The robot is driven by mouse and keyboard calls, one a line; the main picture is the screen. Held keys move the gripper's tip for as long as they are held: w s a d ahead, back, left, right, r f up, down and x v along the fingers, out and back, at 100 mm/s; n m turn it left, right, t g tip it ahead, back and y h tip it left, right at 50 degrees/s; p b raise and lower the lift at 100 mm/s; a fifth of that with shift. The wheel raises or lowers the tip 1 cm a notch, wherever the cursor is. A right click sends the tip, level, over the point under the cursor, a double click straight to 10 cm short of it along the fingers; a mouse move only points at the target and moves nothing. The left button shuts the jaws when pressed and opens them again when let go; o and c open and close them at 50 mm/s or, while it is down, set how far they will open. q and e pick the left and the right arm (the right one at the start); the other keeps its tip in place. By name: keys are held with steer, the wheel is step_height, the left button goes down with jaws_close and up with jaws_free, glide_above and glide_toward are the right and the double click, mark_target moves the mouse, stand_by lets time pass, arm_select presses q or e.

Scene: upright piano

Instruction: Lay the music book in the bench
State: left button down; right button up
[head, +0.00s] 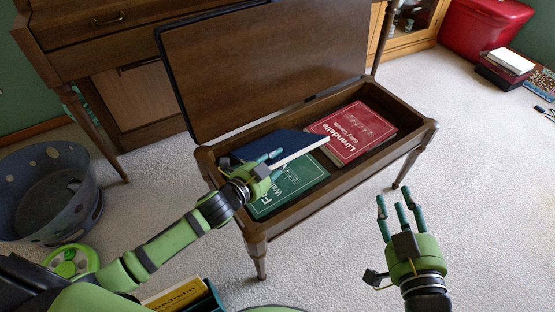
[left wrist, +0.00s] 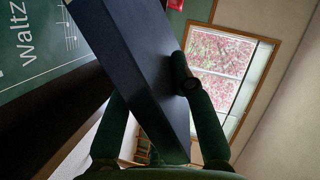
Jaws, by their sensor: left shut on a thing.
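The piano bench (head: 350,180) stands with its lid (head: 265,60) raised and its compartment open. My left gripper (head: 268,168) is shut on a dark blue book (head: 268,143), tilted over the left part of the compartment. In the left wrist view the same blue book (left wrist: 140,65) lies between the fingers. Beneath it in the bench is a green book (head: 292,187), partly covered; its "Waltz" cover also shows in the left wrist view (left wrist: 38,45). A red book (head: 350,131) lies in the right part. My right gripper (head: 401,212) is open and empty, right of the bench.
The piano (head: 110,60) stands behind the bench. A grey basket (head: 40,190) is on the floor at the left. A yellow book (head: 178,297) is in a holder at the bottom. A red container (head: 485,25) is at the back right.

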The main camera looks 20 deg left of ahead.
stand_by(0.3)
arm_select(q)
steer(key=c, duration=1)
jaws_free()
steer(key=shift+s, duration=0.2)
steer(key=v, duration=1.1)
steer(key=shift+s+a, duration=0.15)
steer(key=shift+s, duration=0.1)
steer(key=shift+s, duration=0.1)
